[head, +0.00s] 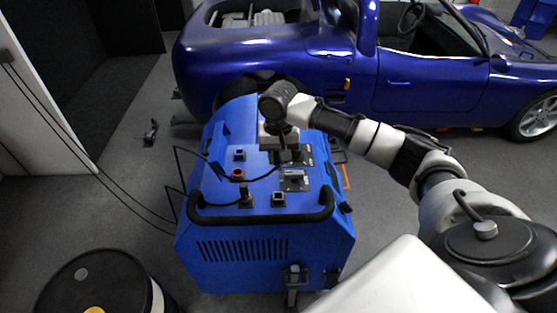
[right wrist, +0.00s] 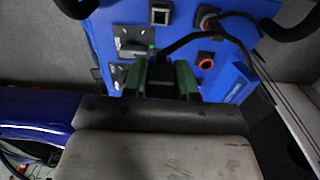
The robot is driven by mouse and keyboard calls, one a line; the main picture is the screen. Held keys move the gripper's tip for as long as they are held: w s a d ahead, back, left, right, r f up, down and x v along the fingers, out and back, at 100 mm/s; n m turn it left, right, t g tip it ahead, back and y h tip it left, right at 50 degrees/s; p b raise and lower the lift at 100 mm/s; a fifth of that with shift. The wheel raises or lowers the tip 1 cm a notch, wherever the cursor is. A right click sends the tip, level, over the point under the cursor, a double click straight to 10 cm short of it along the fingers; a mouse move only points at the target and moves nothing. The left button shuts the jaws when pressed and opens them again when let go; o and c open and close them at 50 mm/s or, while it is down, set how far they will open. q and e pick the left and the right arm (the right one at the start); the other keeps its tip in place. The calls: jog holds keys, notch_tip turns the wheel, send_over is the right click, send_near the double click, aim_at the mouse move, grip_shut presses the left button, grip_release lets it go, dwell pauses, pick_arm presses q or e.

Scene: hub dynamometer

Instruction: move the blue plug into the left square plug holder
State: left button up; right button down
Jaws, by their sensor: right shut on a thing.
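My right gripper (head: 284,153) points down over the top of the blue machine. In the right wrist view its green fingers (right wrist: 163,78) are shut on a dark plug end with a black cable (right wrist: 190,40) leading off it. The plug's blue colour does not show; the fingers hide most of it. Two dark square holders with pale rims show in the head view: one at the far left (head: 239,155), one at the near right (head: 278,199). Both look empty. I cannot tell whether the held plug touches the panel. My left gripper is not in view.
A red-ringed holder (head: 237,174) sits between the square ones. Another cabled plug (head: 246,197) stands at the near left. Black handlebars (head: 265,216) edge the machine's near side. A blue car (head: 420,75) stands behind; a black drum (head: 90,280) stands at front left.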

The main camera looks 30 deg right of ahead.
jog(key=shift+s+a+f, duration=0.1)
jog(key=shift+s+f, duration=0.05)
jog(key=shift+f, duration=1.05)
jog(key=shift+f+b, duration=0.95)
jog(key=shift+f, duration=3.35)
jog(key=shift+r, duration=0.1)
jog(key=shift+w+g+y+p, duration=0.3)
jog(key=shift+g+p, duration=0.1)
jog(key=shift+p, duration=0.15)
jog(key=shift+w+d+g, duration=0.2)
jog(key=shift+d+g, duration=0.1)
jog(key=shift+g, duration=0.1)
jog(key=shift+f, duration=0.4)
